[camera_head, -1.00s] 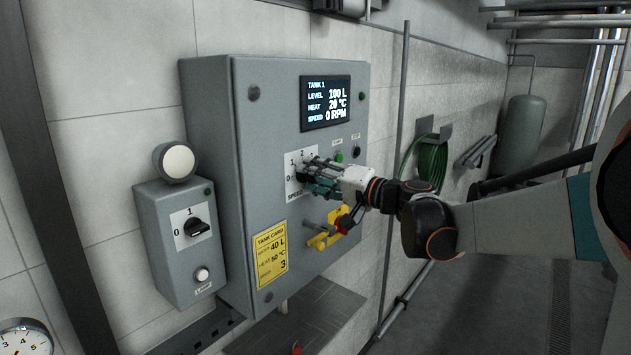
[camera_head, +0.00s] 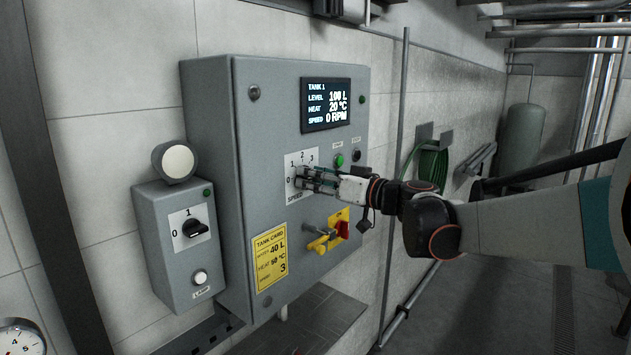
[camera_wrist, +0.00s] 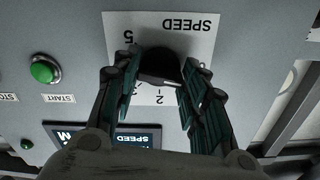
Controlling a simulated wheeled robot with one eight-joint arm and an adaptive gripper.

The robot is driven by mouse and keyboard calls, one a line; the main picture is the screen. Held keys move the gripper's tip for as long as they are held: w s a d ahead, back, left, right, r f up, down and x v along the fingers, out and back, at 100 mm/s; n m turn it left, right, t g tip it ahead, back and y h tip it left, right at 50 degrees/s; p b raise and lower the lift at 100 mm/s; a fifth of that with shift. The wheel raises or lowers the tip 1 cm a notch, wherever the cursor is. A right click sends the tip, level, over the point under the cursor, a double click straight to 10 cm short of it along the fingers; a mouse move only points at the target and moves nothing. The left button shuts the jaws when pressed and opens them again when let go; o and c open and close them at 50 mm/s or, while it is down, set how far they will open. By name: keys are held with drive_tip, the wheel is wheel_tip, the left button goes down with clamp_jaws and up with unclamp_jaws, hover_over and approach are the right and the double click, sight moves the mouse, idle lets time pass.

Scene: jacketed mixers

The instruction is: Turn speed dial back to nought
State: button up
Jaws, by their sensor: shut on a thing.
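The speed dial is a black knob (camera_wrist: 160,64) on a white SPEED plate (camera_wrist: 206,40). In the wrist view the panel appears upside down. My gripper (camera_wrist: 158,72) has one finger on each side of the knob and is shut on it. A white mark shows on the knob's near edge, close to the 2; a finger covers part of the scale, so I cannot tell its exact setting. In the head view my gripper (camera_head: 308,181) covers most of the dial at the control cabinet (camera_head: 278,108). The display (camera_head: 325,104) reads SPEED 0 RPM.
A green START button (camera_head: 339,160) and a black button (camera_head: 356,156) are above right of the dial. A red and yellow switch (camera_head: 340,229) and yellow tank card (camera_head: 270,257) are below. A lamp box (camera_head: 172,262) stands left.

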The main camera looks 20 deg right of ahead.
drive_tip(key=shift+f+n, duration=0.1)
drive_tip(key=shift+n, duration=1.1)
drive_tip(key=o, duration=1.1)
drive_tip(key=shift+c, duration=0.2)
drive_tip(key=v, duration=0.7)
drive_tip(key=shift+s, duration=0.35)
drive_tip(key=shift+w, duration=0.1)
